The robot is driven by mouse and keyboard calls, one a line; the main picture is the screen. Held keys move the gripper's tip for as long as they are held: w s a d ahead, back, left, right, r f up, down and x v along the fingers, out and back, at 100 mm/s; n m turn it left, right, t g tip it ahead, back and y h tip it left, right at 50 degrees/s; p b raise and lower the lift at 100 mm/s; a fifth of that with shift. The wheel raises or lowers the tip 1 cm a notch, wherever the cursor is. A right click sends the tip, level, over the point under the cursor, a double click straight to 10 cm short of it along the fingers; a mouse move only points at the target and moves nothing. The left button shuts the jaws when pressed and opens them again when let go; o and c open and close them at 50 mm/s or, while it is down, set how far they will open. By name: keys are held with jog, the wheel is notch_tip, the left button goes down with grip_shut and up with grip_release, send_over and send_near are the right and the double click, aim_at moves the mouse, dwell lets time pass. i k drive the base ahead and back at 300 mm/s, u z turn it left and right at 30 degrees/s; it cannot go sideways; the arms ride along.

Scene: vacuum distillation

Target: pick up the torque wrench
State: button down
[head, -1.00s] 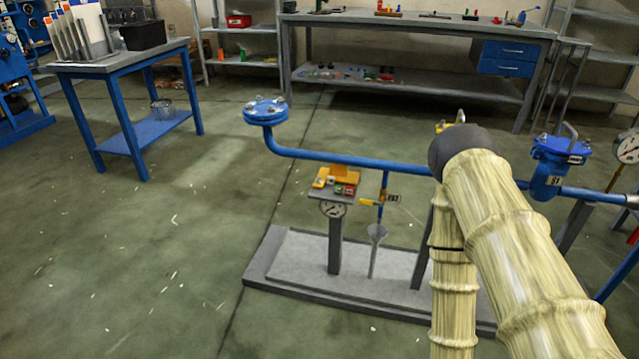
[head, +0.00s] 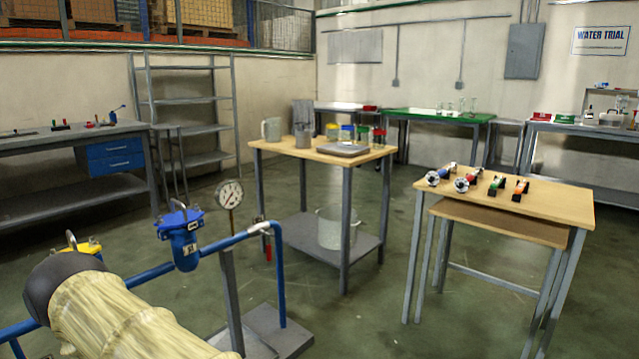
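I cannot pick out a torque wrench for certain in the head view. Several small tool-like items (head: 478,182) with black, blue, red, green and orange parts lie in a row on a light wooden table (head: 560,205) at the right. More small items (head: 62,126) lie on the grey workbench (head: 30,150) at the far left, too small to identify. My arm shows at the lower left in a cream sleeve with a dark end. My gripper is not in view.
Blue piping with a blue-lidded vessel (head: 183,240) and a gauge (head: 229,194) stands close at the left. A wooden-topped table (head: 285,149) with jars stands mid-room, a green-topped table (head: 432,115) behind it. Floor between the two wooden tables is clear.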

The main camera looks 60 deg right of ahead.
aim_at(453, 166)
jog(key=z, duration=2.75)
